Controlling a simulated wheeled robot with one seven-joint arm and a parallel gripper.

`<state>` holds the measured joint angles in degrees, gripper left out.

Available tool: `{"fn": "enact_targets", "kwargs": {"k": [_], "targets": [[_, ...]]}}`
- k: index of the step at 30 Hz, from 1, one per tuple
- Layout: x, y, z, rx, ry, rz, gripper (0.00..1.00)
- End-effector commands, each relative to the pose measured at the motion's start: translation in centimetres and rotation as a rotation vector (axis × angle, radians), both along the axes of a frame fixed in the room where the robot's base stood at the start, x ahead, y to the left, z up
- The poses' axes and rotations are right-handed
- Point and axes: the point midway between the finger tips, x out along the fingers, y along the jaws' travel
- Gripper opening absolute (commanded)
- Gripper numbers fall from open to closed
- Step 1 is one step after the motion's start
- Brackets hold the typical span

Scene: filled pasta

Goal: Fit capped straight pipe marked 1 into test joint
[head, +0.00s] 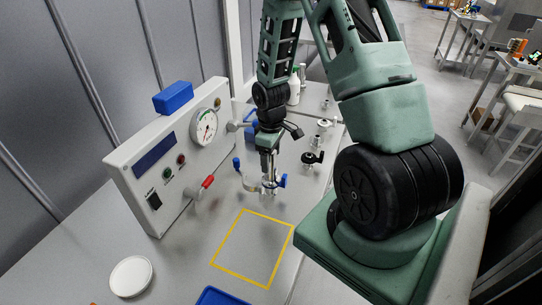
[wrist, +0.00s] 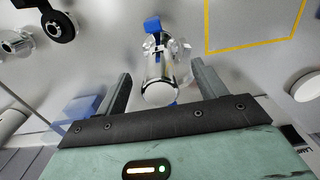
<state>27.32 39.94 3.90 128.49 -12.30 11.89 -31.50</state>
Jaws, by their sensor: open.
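A shiny metal pipe piece (head: 269,187) stands on the bench near the yellow square. It has a blue lever or clamp handle (head: 283,181) beside it. In the wrist view the metal piece (wrist: 160,75) shows its rounded end towards me, with a blue part (wrist: 152,25) behind it. My gripper (head: 268,172) is open above the piece; in the wrist view its two fingers (wrist: 160,72) are on either side of it, with gaps visible. No number 1 is legible, and I cannot tell which part is pipe and which is joint.
A test panel with a gauge (head: 205,127) and red-handled valve (head: 201,188) stands at left. A black-handled fitting (head: 312,158) and several metal fittings line the bench behind. A white dish (head: 131,277) and blue tray (head: 221,297) are in front. The yellow-taped square (head: 252,248) is empty.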

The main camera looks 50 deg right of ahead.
Motion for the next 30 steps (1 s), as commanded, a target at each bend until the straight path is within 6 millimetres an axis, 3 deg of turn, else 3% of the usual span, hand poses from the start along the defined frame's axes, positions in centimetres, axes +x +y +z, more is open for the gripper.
{"fn": "enact_targets", "kwargs": {"k": [21, 30], "targets": [[0.0, 0.0, 5.9, 0.000, 0.000, 0.000, 0.70], [0.0, 0.0, 6.0, 0.000, 0.000, 0.000, 0.70]]}}
